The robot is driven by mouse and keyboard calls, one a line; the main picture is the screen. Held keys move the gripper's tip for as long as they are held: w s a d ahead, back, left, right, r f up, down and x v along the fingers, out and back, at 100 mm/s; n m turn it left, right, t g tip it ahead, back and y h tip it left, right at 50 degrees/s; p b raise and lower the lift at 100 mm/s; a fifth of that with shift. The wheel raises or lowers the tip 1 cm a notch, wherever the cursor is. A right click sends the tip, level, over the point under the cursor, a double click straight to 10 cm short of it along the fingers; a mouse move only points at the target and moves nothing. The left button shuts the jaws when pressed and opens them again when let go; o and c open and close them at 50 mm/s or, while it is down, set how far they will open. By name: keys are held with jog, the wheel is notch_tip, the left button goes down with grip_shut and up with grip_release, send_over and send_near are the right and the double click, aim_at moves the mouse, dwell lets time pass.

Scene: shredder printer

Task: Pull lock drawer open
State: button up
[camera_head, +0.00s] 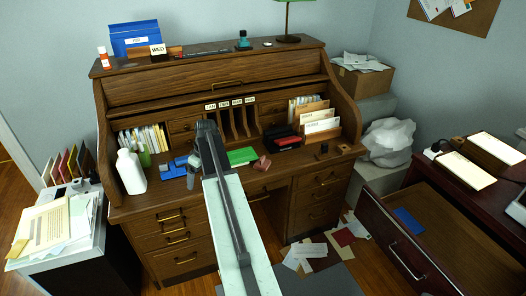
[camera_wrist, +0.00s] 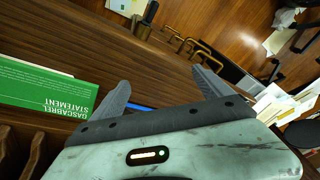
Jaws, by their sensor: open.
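My gripper (camera_wrist: 163,92) is open, with its two grey fingers apart and nothing seen held between them. In the head view my arm reaches over the wooden roll-top desk (camera_head: 205,88) and hides part of it. The desk has brass-handled drawers on its lower left (camera_head: 177,238) and lower right (camera_head: 322,200), which look shut. Small drawers (camera_head: 182,126) sit inside the desk's upper part. Brass handles (camera_wrist: 185,42) also show in the wrist view, beyond the fingers and apart from them. I cannot tell which drawer is the lock drawer; no lock is clear.
Papers (camera_head: 305,255) litter the floor. A dark desk at right has an open drawer (camera_head: 393,250).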

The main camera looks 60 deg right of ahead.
jog(key=shift+t, duration=0.5)
jog(key=s+d, duration=0.2)
jog(key=d, duration=0.3)
jog(key=s+d, duration=0.2)
jog(key=d, duration=0.3)
jog(key=s+d+r, duration=0.1)
jog(key=s+d, duration=0.1)
jog(key=d, duration=0.3)
jog(key=shift+d, duration=0.2)
jog(key=r+t+p, duration=0.1)
send_over(263, 158)
jog(key=s+d, duration=0.1)
jog(key=s, duration=0.2)
jog(key=shift+w+d+r+n+h, duration=0.2)
jog(key=shift+w+n+h, duration=0.1)
jog(key=shift+n, duration=0.1)
jog(key=b+x, duration=0.7)
jog(key=x, duration=0.1)
jog(key=shift+s+a+f+b, duration=0.2)
jog(key=shift+a+b, duration=0.1)
jog(key=shift+a, duration=0.1)
jog(key=shift+r, duration=0.25)
jog(key=shift+w, duration=0.1)
jog(key=c, duration=1.6)
jog(key=shift+a+r+p, duration=0.1)
jog(key=shift+r+p, duration=0.1)
jog(key=shift+p, duration=0.2)
